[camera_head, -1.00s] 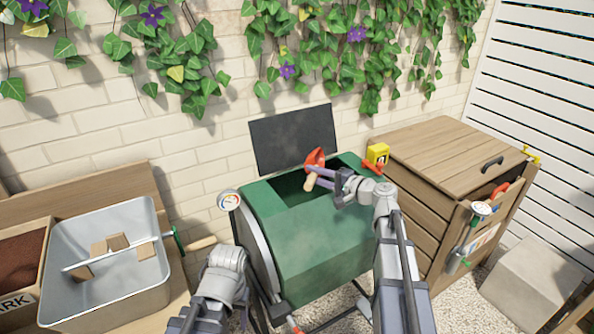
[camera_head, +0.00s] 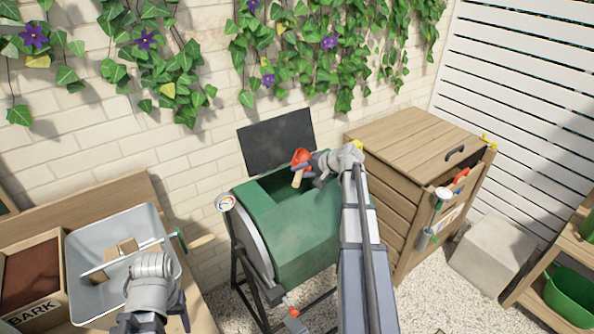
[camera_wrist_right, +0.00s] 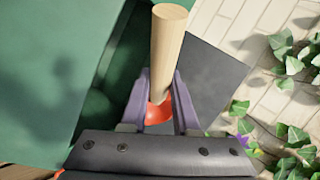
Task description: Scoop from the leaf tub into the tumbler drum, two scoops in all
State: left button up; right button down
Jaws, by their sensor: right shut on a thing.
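The green tumbler drum (camera_head: 300,235) stands on a dark frame in the middle, its top hatch open and a dark panel (camera_head: 277,141) upright behind it. My right gripper (camera_head: 322,166) is shut on the wooden handle of a red scoop (camera_head: 302,156), at the drum's opening. In the right wrist view the handle (camera_wrist_right: 167,45) lies between the purple fingers (camera_wrist_right: 160,105); the scoop's red part is mostly hidden, so I cannot tell its load. A grey tub (camera_head: 85,235) stands left with brown blocks and a bar; no leaves show. My left wrist overlaps this tub; its fingers are unclear.
A box of bark (camera_head: 35,275) stands beside the grey tub. A wooden cabinet (camera_head: 400,165) stands close right of the drum, with a pale block (camera_head: 493,252) beyond it. A green tub (camera_head: 572,295) sits on a shelf at the lower right. Gravel floor is clear between.

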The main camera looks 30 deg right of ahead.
jog(key=g+h+p, duration=0.1)
jog(key=p, duration=0.1)
jog(key=a+r+n+h+p, duration=0.1)
jog(key=shift+w+g+p, duration=0.2)
jog(key=shift+g+p, duration=0.2)
jog(key=h, duration=0.1)
jog(key=n+g+h+p, duration=0.1)
jog(key=g+h+p, duration=0.1)
jog(key=shift+w+a+h, duration=0.25)
jog(key=shift+a+h, duration=0.05)
jog(key=shift+f, duration=0.1)
